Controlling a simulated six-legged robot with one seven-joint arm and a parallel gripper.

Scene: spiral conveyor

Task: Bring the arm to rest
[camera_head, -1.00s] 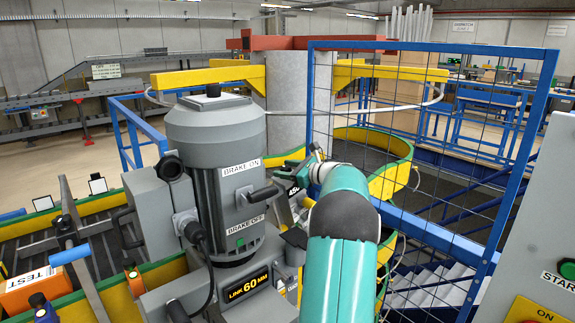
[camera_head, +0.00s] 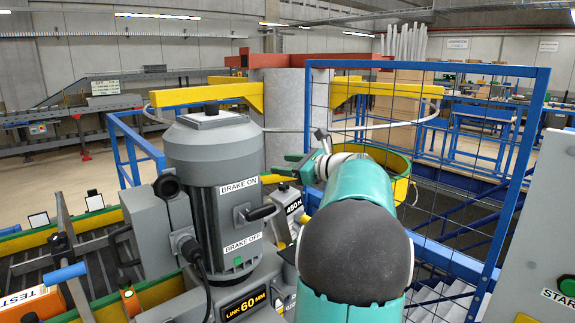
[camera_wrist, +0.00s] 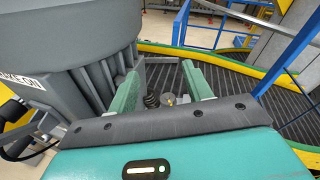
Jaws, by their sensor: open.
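My gripper shows in the wrist view (camera_wrist: 160,88) with its two green fingers apart and nothing between them. Behind the gap are a dark spring and a small metal fitting, beyond the fingertips. In the head view my teal arm reaches forward, and my gripper (camera_head: 297,165) is partly hidden by my own arm, just right of the grey motor (camera_head: 208,150). The motor housing also fills the left of the wrist view (camera_wrist: 70,35), close beside the left finger.
A blue mesh guard (camera_head: 425,68) stands right of my arm. The green-and-yellow spiral conveyor (camera_head: 395,160) curves behind it. A grey START panel (camera_head: 540,220) is at the right edge. An orange TEST box (camera_head: 35,305) lies at lower left.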

